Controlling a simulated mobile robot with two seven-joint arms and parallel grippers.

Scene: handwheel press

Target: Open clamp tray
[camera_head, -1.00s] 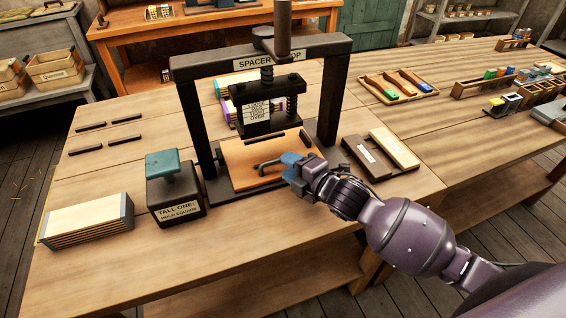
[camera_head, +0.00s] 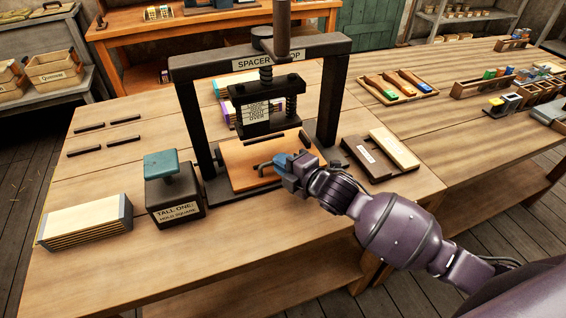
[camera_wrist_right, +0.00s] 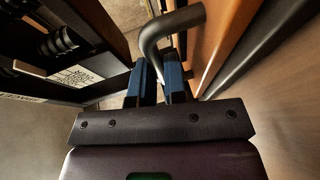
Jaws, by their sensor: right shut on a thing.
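The clamp tray, an orange-brown wooden panel (camera_head: 240,158), lies in the base of the dark press frame (camera_head: 190,115). Its dark bent handle (camera_head: 262,167) projects at the front right side. My right gripper (camera_head: 284,164) is at the handle's right end. In the wrist view the blue-padded fingers (camera_wrist_right: 160,82) of my right gripper are closed around the grey bent handle (camera_wrist_right: 174,22), with the orange tray panel (camera_wrist_right: 215,35) just to the right. The fingers partly hide the handle in the head view. My left gripper is not in view.
A tall block with a teal top (camera_head: 172,185) stands left of the press, and a stack of pale boards (camera_head: 88,220) farther left. A dark and pale board set (camera_head: 378,152) lies right of the press. The bench front is clear.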

